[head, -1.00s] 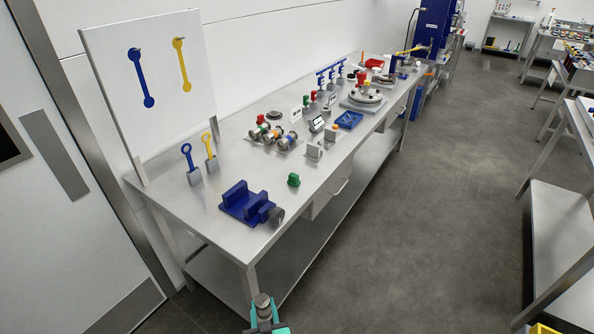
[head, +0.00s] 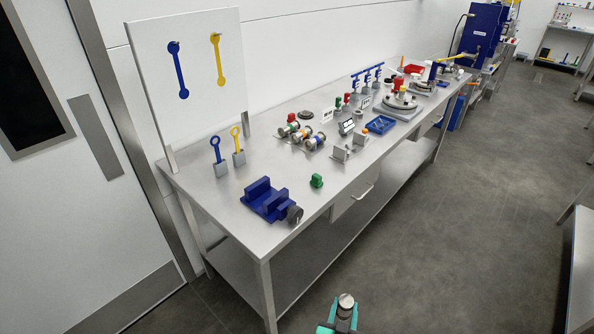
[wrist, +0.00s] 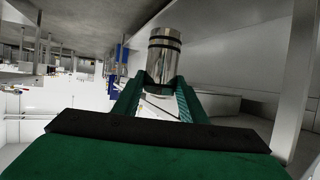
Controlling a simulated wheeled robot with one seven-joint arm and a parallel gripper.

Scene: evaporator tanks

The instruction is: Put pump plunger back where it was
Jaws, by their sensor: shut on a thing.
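My gripper (head: 340,322) is at the bottom of the head view, in front of the bench and apart from it. Its teal fingers are shut on the pump plunger (head: 345,301), a short metal cylinder. In the wrist view the plunger (wrist: 163,55) is shiny steel with dark rings near its end, and the green fingers (wrist: 160,98) grip its lower part. I cannot make out for certain where on the bench the plunger came from.
The steel bench (head: 225,205) carries a blue vise (head: 268,202), a green block (head: 316,181), steel-and-coloured fittings (head: 305,135), a blue tray (head: 381,124) and a round flanged plate (head: 400,103). A white board (head: 195,85) holds wrenches. Grey floor (head: 470,220) to the right is clear.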

